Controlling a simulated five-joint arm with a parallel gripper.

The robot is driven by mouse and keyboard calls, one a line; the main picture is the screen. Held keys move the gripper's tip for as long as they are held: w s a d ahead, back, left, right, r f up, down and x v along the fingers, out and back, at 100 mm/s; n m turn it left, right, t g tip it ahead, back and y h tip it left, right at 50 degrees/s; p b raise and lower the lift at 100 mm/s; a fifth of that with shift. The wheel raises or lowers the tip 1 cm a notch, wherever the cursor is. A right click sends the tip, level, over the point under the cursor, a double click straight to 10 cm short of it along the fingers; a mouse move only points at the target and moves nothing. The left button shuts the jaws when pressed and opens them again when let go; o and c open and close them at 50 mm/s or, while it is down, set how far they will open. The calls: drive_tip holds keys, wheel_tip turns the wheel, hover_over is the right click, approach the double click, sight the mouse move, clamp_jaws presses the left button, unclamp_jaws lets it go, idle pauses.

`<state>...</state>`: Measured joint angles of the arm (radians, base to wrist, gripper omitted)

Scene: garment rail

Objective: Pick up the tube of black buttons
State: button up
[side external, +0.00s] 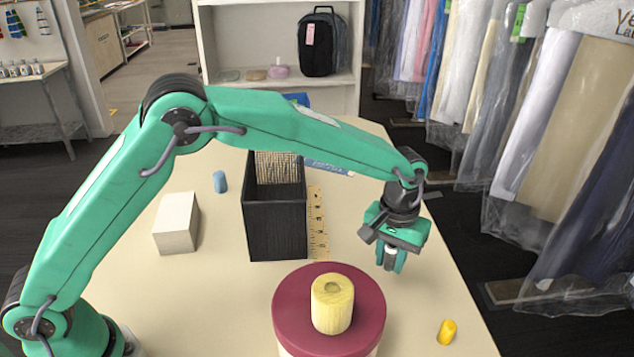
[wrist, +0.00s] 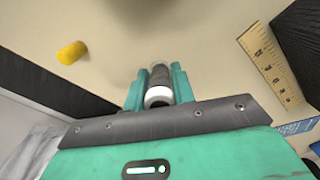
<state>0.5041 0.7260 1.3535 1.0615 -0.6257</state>
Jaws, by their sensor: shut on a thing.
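My gripper (side external: 391,258) points down over the right part of the table, right of the black box. In the wrist view my gripper (wrist: 158,84) is shut on a small dark tube with a white end, the tube of black buttons (wrist: 159,76). The tube lies between the two green fingers. In the side view only a pale bit of the tube (side external: 390,252) shows between the fingers. I cannot tell for sure whether the tube touches the table.
A black box (side external: 275,232) stands at mid-table with a ruler (side external: 318,225) beside it. A maroon-topped round stand (side external: 290,305) bears a wooden cylinder (side external: 332,303). A yellow tube (side external: 447,332), a blue tube (side external: 220,182) and a white block (side external: 176,224) stand apart. Bagged garments hang at right.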

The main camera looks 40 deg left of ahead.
drive_tip(key=s+d+r, duration=0.3)
drive_tip(key=s, duration=0.1)
drive_tip(key=shift+s, duration=0.2)
drive_tip(key=shift+r, duration=0.2)
idle(0.4)
